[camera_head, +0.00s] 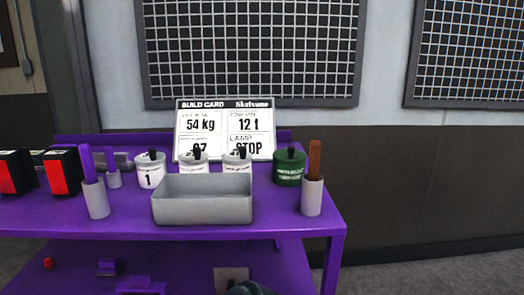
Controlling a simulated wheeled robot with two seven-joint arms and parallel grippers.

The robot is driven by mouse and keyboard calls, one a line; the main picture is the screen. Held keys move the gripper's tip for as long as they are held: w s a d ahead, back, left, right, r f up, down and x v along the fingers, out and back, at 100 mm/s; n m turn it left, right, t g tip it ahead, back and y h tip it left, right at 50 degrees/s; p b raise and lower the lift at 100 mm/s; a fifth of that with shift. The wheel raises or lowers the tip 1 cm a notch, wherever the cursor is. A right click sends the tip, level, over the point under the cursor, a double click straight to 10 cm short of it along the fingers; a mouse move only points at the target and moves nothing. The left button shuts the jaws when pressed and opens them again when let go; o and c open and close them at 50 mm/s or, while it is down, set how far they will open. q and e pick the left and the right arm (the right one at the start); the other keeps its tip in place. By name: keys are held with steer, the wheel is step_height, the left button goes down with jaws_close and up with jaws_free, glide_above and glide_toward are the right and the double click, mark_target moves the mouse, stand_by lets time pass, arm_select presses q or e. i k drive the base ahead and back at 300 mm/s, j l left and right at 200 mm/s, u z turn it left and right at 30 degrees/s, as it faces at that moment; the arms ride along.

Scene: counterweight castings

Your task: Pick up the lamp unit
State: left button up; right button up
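Two black boxes with red faces, which look like lamp units, stand at the left end of the purple bench: one at the picture's left edge (15,172) and one beside it (63,171). A darker third box (38,160) is partly hidden between and behind them. A build card (224,130) stands at the back of the bench and has a field reading "LAMP" and "STOP".
On the purple bench (290,228) stand a grey open tray (203,208), white canisters (150,170), a green canister (289,167), and cups holding purple (97,199) and brown (312,197) sticks. A lower shelf (190,262) holds small parts, including a red one (48,263).

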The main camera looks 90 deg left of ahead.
mark_target(63, 166)
steer(key=u, duration=4.05)
steer(key=i+j, duration=0.1)
steer(key=j, duration=0.85)
steer(key=i+j, duration=0.1)
steer(key=j, duration=0.9)
steer(key=i+j+z, duration=0.1)
steer(key=j, duration=0.85)
